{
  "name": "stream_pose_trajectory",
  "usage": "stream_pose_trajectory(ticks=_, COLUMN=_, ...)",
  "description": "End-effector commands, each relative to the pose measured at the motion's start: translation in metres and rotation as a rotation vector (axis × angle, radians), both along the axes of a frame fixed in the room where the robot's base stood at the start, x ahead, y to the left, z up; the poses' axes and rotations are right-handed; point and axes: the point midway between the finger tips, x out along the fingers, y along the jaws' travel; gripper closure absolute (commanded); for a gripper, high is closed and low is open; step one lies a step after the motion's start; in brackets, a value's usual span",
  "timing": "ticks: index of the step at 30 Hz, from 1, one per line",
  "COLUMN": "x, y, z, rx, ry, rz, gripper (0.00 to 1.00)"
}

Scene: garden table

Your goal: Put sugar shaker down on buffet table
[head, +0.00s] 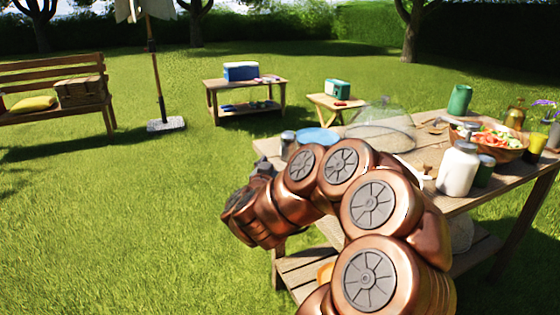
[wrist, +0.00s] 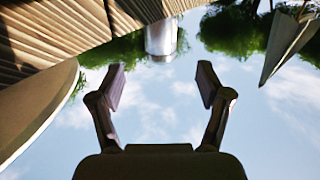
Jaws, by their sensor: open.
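A small shaker with a grey lid (head: 288,143), likely the sugar shaker, stands at the left end of the wooden buffet table (head: 436,212). In the wrist view, where the scene appears upside down, a pale silvery cylinder (wrist: 161,38), apparently the same shaker, shows beyond the gap between the fingers. My gripper (wrist: 161,85) is open with nothing between its fingers, apart from the cylinder. In the head view my gripper (head: 264,169) is small and partly hidden, left of the table's end. My arm covers the table's near left part.
A white jar (head: 458,168), a salad bowl (head: 507,149) and a green canister (head: 460,99) crowd the right side. Open grass (head: 130,220) lies left of the table.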

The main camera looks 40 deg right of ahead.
Motion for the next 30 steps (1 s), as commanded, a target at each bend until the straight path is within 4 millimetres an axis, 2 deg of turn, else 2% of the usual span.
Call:
stream_pose_trajectory(ticks=9, x=-0.002, y=0.005, z=-0.001, rx=0.003, ry=0.002, rz=0.004, gripper=0.23)
stream_pose_trajectory(ticks=11, x=0.002, y=0.008, z=-0.001, rx=0.008, ry=0.001, rz=0.021, gripper=0.23)
stream_pose_trajectory(ticks=14, x=0.016, y=0.024, z=0.0, rx=0.034, ry=-0.003, rz=0.093, gripper=0.23)
stream_pose_trajectory(ticks=17, x=0.038, y=0.056, z=-0.002, rx=0.083, ry=0.003, rz=0.223, gripper=0.23)
stream_pose_trajectory(ticks=22, x=0.069, y=0.129, z=-0.008, rx=0.188, ry=0.047, rz=0.482, gripper=0.23)
stream_pose_trajectory(ticks=26, x=0.077, y=0.187, z=-0.019, rx=0.27, ry=0.117, rz=0.659, gripper=0.23)
stream_pose_trajectory(ticks=30, x=0.07, y=0.247, z=-0.035, rx=0.36, ry=0.223, rz=0.829, gripper=0.23)
